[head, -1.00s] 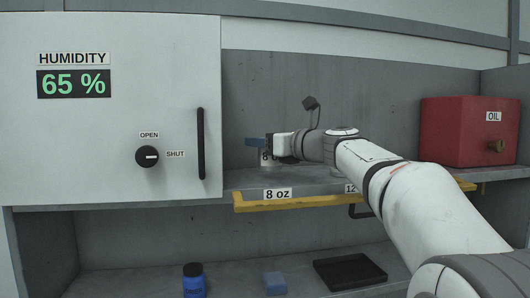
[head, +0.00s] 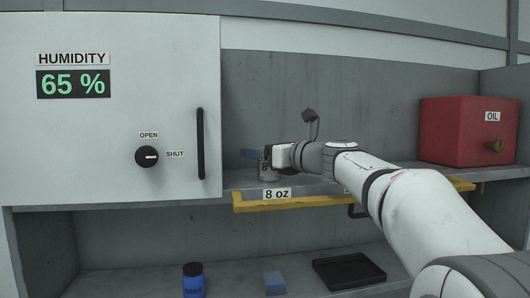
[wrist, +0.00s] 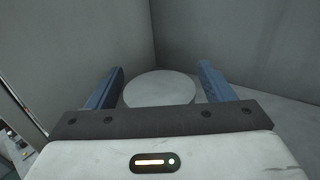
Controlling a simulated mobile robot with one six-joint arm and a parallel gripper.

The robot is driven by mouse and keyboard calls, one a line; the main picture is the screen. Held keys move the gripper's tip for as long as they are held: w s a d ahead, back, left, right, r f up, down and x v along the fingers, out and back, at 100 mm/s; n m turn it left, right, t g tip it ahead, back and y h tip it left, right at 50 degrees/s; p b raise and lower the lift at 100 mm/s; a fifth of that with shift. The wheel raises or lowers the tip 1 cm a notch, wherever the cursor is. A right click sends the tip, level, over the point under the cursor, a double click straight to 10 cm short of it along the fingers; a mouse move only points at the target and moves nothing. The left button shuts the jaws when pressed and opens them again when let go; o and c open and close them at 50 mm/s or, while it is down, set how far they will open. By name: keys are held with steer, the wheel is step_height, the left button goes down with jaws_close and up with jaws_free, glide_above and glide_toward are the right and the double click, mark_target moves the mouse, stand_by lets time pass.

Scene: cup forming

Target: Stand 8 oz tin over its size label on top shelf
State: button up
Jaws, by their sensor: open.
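My gripper (head: 258,156) is at the tin. In the wrist view the tin's flat round lid (wrist: 160,87) lies between the two blue fingers of my gripper (wrist: 160,76), with a gap on each side. The fingers are open. The tin looks upright.
A yellow rail (head: 330,200) runs along the shelf front. The white humidity cabinet (head: 120,110) stands close on the left. A red oil box (head: 465,130) is at the right. A blue bottle (head: 193,280), blue block (head: 274,283) and black tray (head: 348,271) sit below.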

steer(key=shift+d+r, duration=0.1)
steer(key=shift+r, duration=0.05)
steer(key=b+v, duration=0.4)
steer(key=v, duration=0.7)
steer(key=shift+s+d, duration=0.25)
steer(key=shift+s, duration=0.1)
steer(key=shift+d, duration=0.1)
